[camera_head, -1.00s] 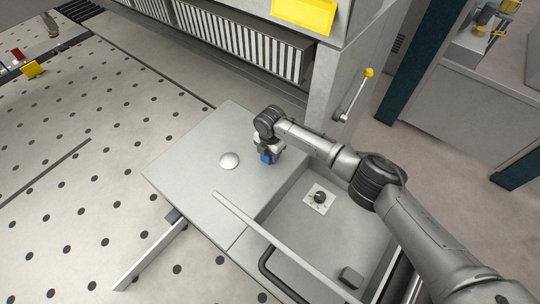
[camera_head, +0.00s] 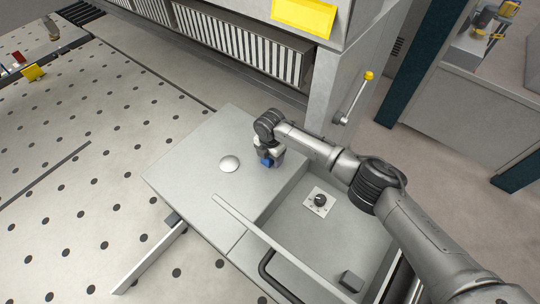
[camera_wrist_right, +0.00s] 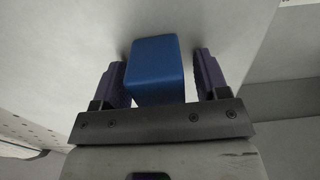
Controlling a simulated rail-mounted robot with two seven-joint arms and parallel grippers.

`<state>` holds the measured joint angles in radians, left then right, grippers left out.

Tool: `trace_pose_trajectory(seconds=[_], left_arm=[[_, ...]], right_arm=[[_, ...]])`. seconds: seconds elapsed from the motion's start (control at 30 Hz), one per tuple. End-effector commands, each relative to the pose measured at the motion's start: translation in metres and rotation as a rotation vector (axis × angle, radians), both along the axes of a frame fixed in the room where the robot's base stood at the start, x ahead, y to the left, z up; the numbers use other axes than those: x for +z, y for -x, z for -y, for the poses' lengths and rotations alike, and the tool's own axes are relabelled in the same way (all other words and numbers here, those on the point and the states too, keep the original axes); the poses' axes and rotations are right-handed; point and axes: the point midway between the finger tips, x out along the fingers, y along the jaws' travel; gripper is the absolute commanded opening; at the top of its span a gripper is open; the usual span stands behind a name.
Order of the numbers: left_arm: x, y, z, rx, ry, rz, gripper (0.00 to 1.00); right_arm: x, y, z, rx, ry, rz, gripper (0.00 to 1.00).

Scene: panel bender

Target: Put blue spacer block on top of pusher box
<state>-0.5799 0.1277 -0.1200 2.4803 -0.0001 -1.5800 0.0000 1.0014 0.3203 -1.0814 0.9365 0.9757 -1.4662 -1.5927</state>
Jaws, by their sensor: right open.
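The blue spacer block (camera_head: 267,162) stands on the flat grey top of the pusher box (camera_head: 200,180), right of a pale round knob. In the right wrist view the block (camera_wrist_right: 155,72) sits between the two fingers of my right gripper (camera_wrist_right: 160,78), with a gap on each side. In the head view my right gripper (camera_head: 270,153) is over the block and hides part of it. The gripper is open. My left gripper is not in view.
A pale round knob (camera_head: 229,164) sits on the box top. A recessed panel with a black dial (camera_head: 320,200) and a bar (camera_head: 280,245) lie at the right and front. A lever with a yellow knob (camera_head: 369,75) stands behind. The box top's left side is clear.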

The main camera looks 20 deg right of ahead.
Motion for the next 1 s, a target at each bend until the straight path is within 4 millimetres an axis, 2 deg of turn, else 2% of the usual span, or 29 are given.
trace_pose_trajectory(seconds=[0.17, 0.37, 0.8, 1.0], left_arm=[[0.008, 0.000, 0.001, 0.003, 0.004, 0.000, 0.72], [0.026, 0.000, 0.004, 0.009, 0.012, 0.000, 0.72], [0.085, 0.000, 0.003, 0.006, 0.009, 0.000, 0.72], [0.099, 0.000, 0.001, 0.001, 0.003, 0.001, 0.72]], right_arm=[[0.010, 0.000, 0.000, 0.000, 0.000, 0.000, 0.68], [0.030, 0.000, 0.000, 0.000, 0.000, 0.000, 0.68], [0.099, 0.000, 0.000, 0.001, 0.000, 0.000, 0.68], [0.120, 0.000, 0.000, 0.001, -0.001, 0.002, 0.68]])
